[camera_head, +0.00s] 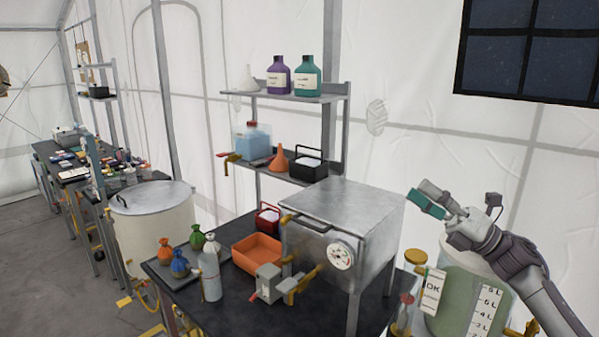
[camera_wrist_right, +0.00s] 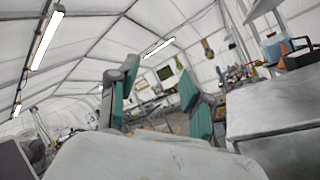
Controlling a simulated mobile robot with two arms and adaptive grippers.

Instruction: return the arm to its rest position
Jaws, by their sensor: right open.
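My right arm (camera_head: 540,285) comes in from the lower right in the head view, raised in front of the white tent wall. My right gripper (camera_head: 434,199) has teal finger pads, is held up right of the metal oven box and above the large jar, and holds nothing. In the right wrist view the two teal-padded fingers of my gripper (camera_wrist_right: 160,102) stand well apart with only the distant tent interior between them. My left gripper is not in view.
A large marked jar (camera_head: 455,290) is below my right gripper. Shelves (camera_head: 290,97) with bottles stand behind. A white drum (camera_head: 155,230) is at left. Open floor lies far left.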

